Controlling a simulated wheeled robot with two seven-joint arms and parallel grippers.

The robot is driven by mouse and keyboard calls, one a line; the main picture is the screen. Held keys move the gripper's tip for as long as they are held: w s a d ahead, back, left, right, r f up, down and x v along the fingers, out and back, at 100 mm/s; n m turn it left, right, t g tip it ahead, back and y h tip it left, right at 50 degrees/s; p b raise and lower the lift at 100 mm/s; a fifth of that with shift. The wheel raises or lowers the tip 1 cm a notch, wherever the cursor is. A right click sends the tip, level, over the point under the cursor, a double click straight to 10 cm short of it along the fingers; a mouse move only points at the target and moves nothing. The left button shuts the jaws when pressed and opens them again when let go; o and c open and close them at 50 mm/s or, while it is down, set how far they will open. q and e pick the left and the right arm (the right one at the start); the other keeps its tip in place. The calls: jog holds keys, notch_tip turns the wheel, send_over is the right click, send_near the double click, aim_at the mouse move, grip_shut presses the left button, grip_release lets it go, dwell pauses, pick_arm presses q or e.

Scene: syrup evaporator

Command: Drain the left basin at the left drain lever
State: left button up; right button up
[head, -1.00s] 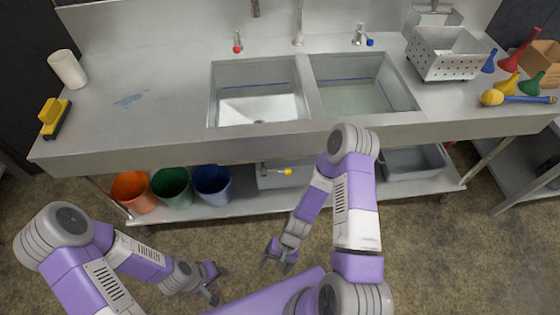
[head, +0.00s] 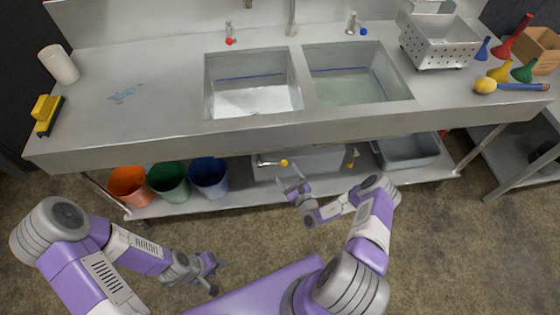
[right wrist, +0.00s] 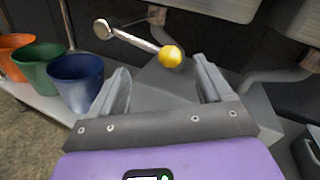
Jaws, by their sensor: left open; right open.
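The left drain lever is a metal rod with a yellow knob (head: 283,162), under the left basin (head: 248,64). In the right wrist view its knob (right wrist: 171,56) shows beyond my fingertips, nearer the right finger, with the rod running up and left. My right gripper (head: 292,178) is open and empty, just below and in front of the lever; it also shows in the right wrist view (right wrist: 163,82). No contact with the knob is visible. My left gripper (head: 218,277) is open and empty, low over the floor. The left basin has a pale bottom and a blue line on its wall.
Orange (head: 129,186), green (head: 169,181) and blue (head: 209,178) buckets stand on the lower shelf, left of the lever. A grey tub (head: 408,150) stands right. The sink's front edge overhangs the shelf.

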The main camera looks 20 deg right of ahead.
aim_at(282, 164)
jog(key=w+b, duration=0.2)
jog(key=w, duration=0.5)
jog(key=shift+w, duration=0.25)
grip_shut()
